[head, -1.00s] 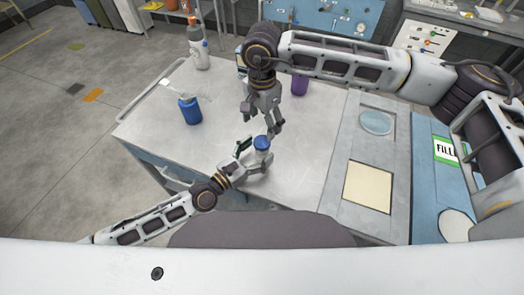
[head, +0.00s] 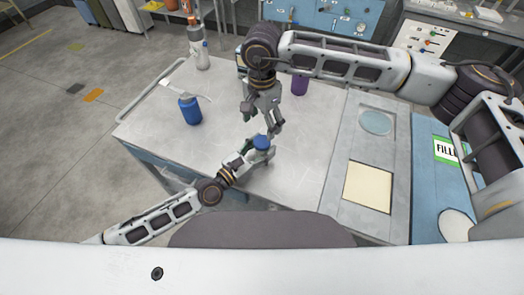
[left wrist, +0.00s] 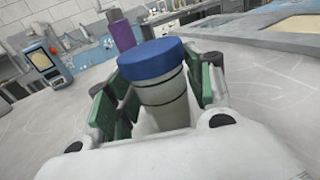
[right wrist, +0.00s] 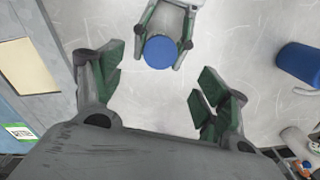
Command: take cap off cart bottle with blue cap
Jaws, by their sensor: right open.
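The pale bottle with a blue cap (head: 261,142) stands upright on the cart top (head: 300,165). In the left wrist view its cap (left wrist: 151,59) and pale ribbed body (left wrist: 163,103) sit between the green finger pads. My left gripper (head: 247,158) is closed around the body below the cap, with pads on both sides. The right wrist view shows the cap (right wrist: 160,52) from above, between the left fingers. My right gripper (head: 263,122) is open and empty, just above and beside the cap; its spread fingers (right wrist: 160,78) show in the right wrist view.
A blue bottle (head: 190,110) stands on the cart to the left. A purple bottle (head: 299,85) and an orange-topped white bottle (head: 200,52) stand farther back. A panel with a cream square (head: 367,187) lies at the right. The cart top between the bottles is mostly clear.

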